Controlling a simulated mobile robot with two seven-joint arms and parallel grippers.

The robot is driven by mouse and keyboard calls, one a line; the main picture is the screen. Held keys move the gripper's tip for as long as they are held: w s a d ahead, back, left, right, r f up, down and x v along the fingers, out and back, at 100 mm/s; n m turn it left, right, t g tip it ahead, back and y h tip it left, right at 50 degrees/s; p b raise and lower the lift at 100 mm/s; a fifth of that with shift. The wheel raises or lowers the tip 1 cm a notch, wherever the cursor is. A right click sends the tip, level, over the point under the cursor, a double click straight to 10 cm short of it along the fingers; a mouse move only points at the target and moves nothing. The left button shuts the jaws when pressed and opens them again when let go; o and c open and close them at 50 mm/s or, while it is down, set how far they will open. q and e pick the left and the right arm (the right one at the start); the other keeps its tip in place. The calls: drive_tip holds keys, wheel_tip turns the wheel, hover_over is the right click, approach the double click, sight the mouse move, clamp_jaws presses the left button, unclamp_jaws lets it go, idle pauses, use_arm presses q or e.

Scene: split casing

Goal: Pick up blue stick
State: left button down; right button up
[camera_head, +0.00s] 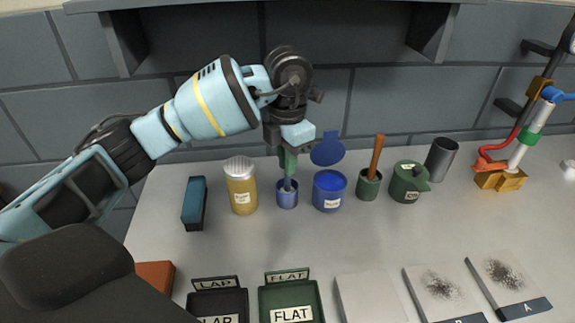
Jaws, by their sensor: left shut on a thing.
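My left gripper (288,160) points down over a small blue cup (287,200) on the table. It is shut on the blue stick (288,184), whose visible lower part goes down into the cup. The stick's upper part is hidden by the gripper, and its lower end is hidden inside the cup. The stick looks nearly upright. My right gripper is not in view.
A yellow jar (241,190) stands left of the cup and an open blue jar (330,193) right of it. Farther right are a green cup with a brown stick (376,155), a green pot (407,183) and a grey cylinder (440,160). A shelf (350,5) overhangs the back.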

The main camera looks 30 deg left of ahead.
use_arm(q)
wheel_tip(320, 180, up, 6)
drive_tip(key=shift+r, duration=0.1)
drive_tip(key=s+d, duration=1.2)
drive_tip(key=s, duration=0.3)
drive_tip(key=shift+s+f, duration=0.25)
drive_tip(key=shift+s, duration=0.1)
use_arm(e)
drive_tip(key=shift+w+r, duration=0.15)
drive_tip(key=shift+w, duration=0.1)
